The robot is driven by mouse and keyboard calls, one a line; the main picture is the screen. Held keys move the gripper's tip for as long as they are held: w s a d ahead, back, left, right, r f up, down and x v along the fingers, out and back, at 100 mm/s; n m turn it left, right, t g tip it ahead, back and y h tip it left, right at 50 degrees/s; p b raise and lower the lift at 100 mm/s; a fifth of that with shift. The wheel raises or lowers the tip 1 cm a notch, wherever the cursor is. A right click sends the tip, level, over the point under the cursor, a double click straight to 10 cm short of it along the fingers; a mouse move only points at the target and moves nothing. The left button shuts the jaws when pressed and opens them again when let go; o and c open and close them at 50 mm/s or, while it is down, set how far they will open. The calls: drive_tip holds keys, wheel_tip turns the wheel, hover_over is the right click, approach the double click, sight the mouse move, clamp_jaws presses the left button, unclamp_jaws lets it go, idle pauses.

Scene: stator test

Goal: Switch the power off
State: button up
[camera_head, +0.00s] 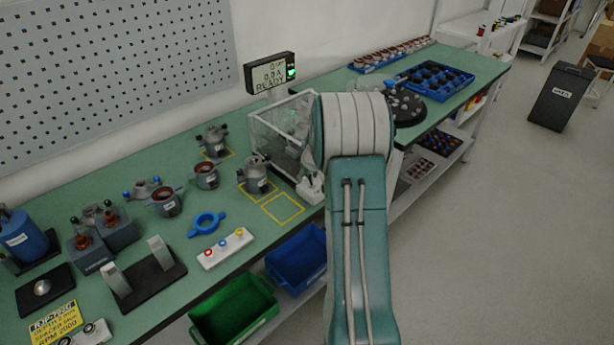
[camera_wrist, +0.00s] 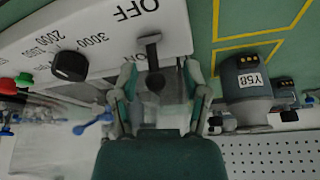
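In the wrist view, a white control panel (camera_wrist: 110,30) fills the upper left, with upside-down OFF lettering. A dark lever switch (camera_wrist: 152,48) stands on it just below the lettering. A black rotary knob (camera_wrist: 69,66) with speed numbers sits to its left. My gripper (camera_wrist: 158,68) is open, with one finger on each side of the lever in the picture. I cannot tell whether either finger touches it. In the head view my arm hides the gripper and most of that panel. The wall display (camera_head: 270,73) reads READY and has a green light.
A clear-walled enclosure (camera_head: 283,130) stands just left of my arm. Motor parts, including a grey stator housing (camera_head: 257,175), stand on the green bench. A button box (camera_head: 226,249) lies near the front edge, above green (camera_head: 234,311) and blue (camera_head: 299,259) bins.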

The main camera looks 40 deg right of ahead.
drive_tip(key=shift+d+f, duration=0.1)
drive_tip(key=shift+d, duration=0.5)
drive_tip(key=c, duration=0.4)
drive_tip(key=shift+a, duration=0.2)
clamp_jaws()
drive_tip(key=shift+a, duration=0.35)
drive_tip(key=shift+d, duration=0.2)
